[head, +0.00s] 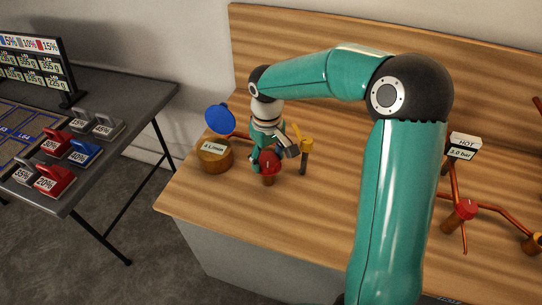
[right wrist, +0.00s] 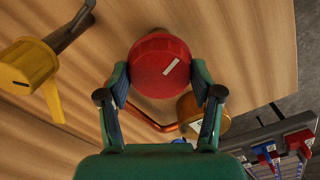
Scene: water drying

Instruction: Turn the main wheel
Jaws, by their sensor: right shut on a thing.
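A red round wheel (head: 268,160) with a white mark on its top stands at the left part of the wooden bench. It fills the middle of the right wrist view (right wrist: 158,66), with the white mark slanting up to the right. My right gripper (head: 272,155) comes down on it from above. Its two fingers (right wrist: 160,80) lie on either side of the red wheel and are shut on it. My left gripper is not in view.
A brass meter (head: 214,157) reading 4 L/min, with a raised blue lid (head: 220,118), stands left of the wheel. A yellow valve (head: 306,146) stands close on the right. Further right are a HOT 3.0 bar sign (head: 463,147) and another red wheel (head: 460,212). A dark table (head: 120,100) holds several labelled weights.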

